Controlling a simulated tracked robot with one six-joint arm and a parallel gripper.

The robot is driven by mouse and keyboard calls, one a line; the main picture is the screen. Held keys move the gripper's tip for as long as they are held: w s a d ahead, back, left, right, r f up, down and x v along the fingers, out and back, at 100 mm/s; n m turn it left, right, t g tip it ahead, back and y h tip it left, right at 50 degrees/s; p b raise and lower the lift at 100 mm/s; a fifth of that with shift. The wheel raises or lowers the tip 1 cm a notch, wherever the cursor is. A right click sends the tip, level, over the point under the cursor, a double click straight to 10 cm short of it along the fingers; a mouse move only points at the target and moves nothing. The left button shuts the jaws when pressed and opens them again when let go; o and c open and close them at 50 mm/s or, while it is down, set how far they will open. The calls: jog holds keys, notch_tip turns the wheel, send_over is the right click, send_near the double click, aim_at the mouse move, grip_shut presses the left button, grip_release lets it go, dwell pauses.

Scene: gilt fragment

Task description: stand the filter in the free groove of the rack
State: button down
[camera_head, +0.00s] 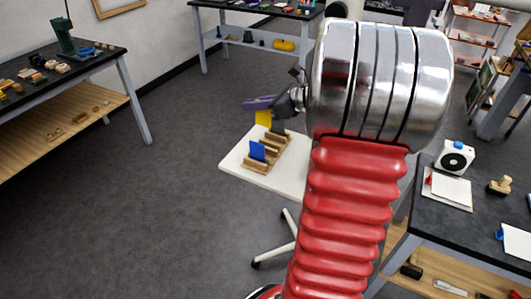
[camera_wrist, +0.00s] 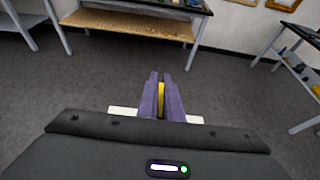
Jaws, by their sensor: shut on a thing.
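My gripper (camera_head: 262,104) has purple fingers and is shut on a thin yellow filter (camera_head: 263,118). The yellow filter hangs below the fingers, above the far part of the wooden rack (camera_head: 250,164). I cannot tell whether it touches the rack. A blue filter (camera_head: 257,151) stands in the rack nearer the front. A small dark piece (camera_head: 278,128) shows at the rack's far end; I cannot tell what it is. In the wrist view the yellow filter (camera_wrist: 161,99) shows edge-on between the fingers (camera_wrist: 161,92), and the rack is hidden.
The rack is on a white tabletop (camera_head: 233,161), partly hidden by my arm. A dark bench (camera_head: 420,215) at right holds a white device (camera_head: 455,157) and a stamp-like thing (camera_head: 499,186). Another bench (camera_head: 100,57) is at left. Open floor lies between.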

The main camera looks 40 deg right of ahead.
aim_at(259, 121)
jog(key=shift+s+d, duration=0.55)
jog(key=shift+d, duration=0.05)
jog(key=shift+f, duration=3.1)
jog(key=shift+f, duration=1.85)
jog(key=shift+f, duration=0.15)
jog(key=c, duration=1.9)
grip_release()
jog(key=shift+c, duration=0.2)
